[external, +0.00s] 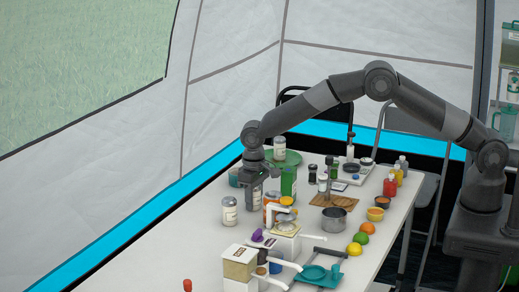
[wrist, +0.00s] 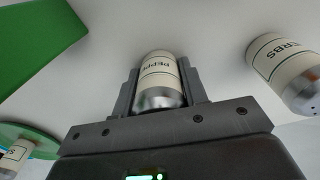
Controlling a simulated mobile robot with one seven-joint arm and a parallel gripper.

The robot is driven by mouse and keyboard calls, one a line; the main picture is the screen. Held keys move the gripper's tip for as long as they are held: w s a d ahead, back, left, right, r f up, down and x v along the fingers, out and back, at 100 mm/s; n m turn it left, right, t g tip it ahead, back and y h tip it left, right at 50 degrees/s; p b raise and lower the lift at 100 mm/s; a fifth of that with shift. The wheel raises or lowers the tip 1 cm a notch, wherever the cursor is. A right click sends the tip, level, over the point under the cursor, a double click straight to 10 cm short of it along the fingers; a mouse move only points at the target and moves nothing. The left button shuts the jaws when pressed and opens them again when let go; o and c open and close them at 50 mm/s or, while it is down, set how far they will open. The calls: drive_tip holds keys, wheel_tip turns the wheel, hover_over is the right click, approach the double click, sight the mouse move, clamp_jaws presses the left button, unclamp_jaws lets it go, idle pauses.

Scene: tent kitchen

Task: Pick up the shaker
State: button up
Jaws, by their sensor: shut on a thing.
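A pepper shaker (wrist: 159,80) with a cream label and a silver cap sits between my two fingers in the wrist view. My gripper (wrist: 159,88) is shut on it. In the external view my gripper (external: 253,196) points down over the far left part of the white table; the shaker is mostly hidden there by the fingers. I cannot tell whether the shaker touches the table. A similar herbs shaker (wrist: 288,74) stands apart to the right in the wrist view, and it shows left of my gripper in the external view (external: 229,212).
A green box (external: 290,182) stands close to the right of my gripper. Another shaker (external: 279,148) is by a green plate (external: 291,158) behind it.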

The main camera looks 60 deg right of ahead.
drive_tip(key=shift+c, duration=0.8)
drive_tip(key=shift+r, duration=0.1)
wheel_tip(320, 180, up, 9)
drive_tip(key=shift+r, duration=0.35)
drive_tip(key=shift+w+d+r, duration=0.1)
drive_tip(key=shift+d, duration=0.25)
drive_tip(key=s+d+r, duration=0.2)
drive_tip(key=s+d, duration=0.1)
drive_tip(key=d, duration=1.8)
drive_tip(key=s+d+r, duration=0.2)
drive_tip(key=d, duration=1.9)
drive_tip(key=shift+m, duration=0.4)
drive_tip(key=w+a+f, duration=0.4)
drive_tip(key=a+f, duration=0.1)
drive_tip(key=w+a+f, duration=0.2)
drive_tip(key=a, duration=0.1)
drive_tip(key=shift+w+a+f, duration=0.15)
drive_tip(key=shift+w+a, duration=0.05)
drive_tip(key=shift+w, duration=0.15)
drive_tip(key=shift+f, duration=1.95)
